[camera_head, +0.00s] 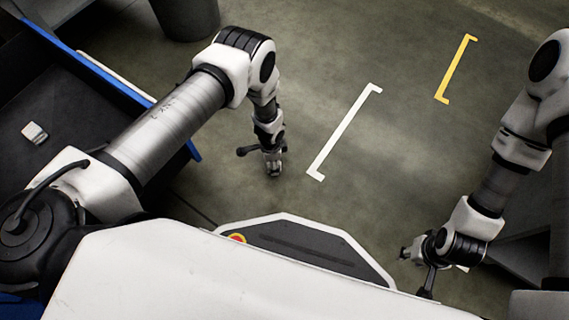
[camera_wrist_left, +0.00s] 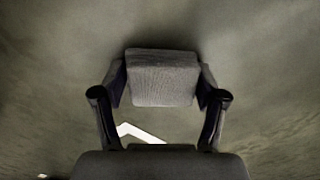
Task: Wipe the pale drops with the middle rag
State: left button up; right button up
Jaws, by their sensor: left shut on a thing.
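My left gripper (camera_head: 273,170) hangs over the open floor in the head view. In the left wrist view, its two fingers are shut on a grey folded rag (camera_wrist_left: 162,78), which sits between the fingertips with floor behind it. In the head view the rag is too small or hidden to make out. My right gripper (camera_head: 412,254) is low at the right, beside the front of my base; its fingers are too small to read. A small whitish folded piece (camera_head: 35,132) lies on the dark surface at the left. No pale drops can be made out.
A blue-edged dark bench (camera_head: 110,92) stands at the left, partly behind my left arm. A dark round bin (camera_head: 186,15) is at the top. White (camera_head: 345,130) and yellow (camera_head: 456,70) floor markings lie on the clear grey floor. A grey structure (camera_head: 525,235) is at the right.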

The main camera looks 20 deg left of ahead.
pick_arm(q)
notch_tip(320, 180, up, 3)
jog(key=shift+r+p, duration=0.15)
jog(key=shift+p, duration=0.6)
notch_tip(320, 180, up, 4)
jog(key=p, duration=0.3)
jog(key=shift+r+p, duration=0.6)
jog(key=shift+p, duration=0.1)
jog(key=shift+w, duration=0.1)
